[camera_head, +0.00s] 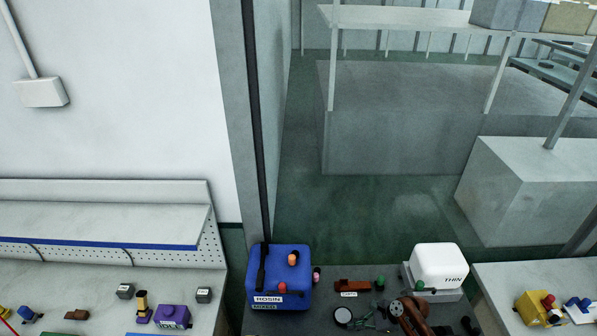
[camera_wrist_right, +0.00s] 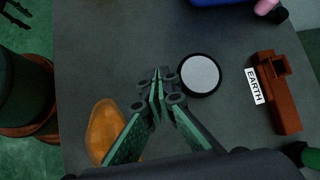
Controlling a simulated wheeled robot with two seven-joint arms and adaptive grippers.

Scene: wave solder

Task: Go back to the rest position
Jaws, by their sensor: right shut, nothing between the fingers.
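My right gripper (camera_head: 367,317) is low in the head view, above the dark bench top, with part of my arm to its right. In the right wrist view the right gripper (camera_wrist_right: 160,92) has its fingertips together and nothing between them. It is just left of a round disc with a pale face and black rim (camera_wrist_right: 199,75), which also shows in the head view (camera_head: 343,315). My left gripper is in neither view.
A blue ROSIN box (camera_head: 290,262) and a white THIN container (camera_head: 438,264) stand on the dark bench (camera_head: 330,280). A brown EARTH block (camera_wrist_right: 277,92) lies right of the disc. An orange oval piece (camera_wrist_right: 105,130) is left of the gripper. Side benches flank the dark bench.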

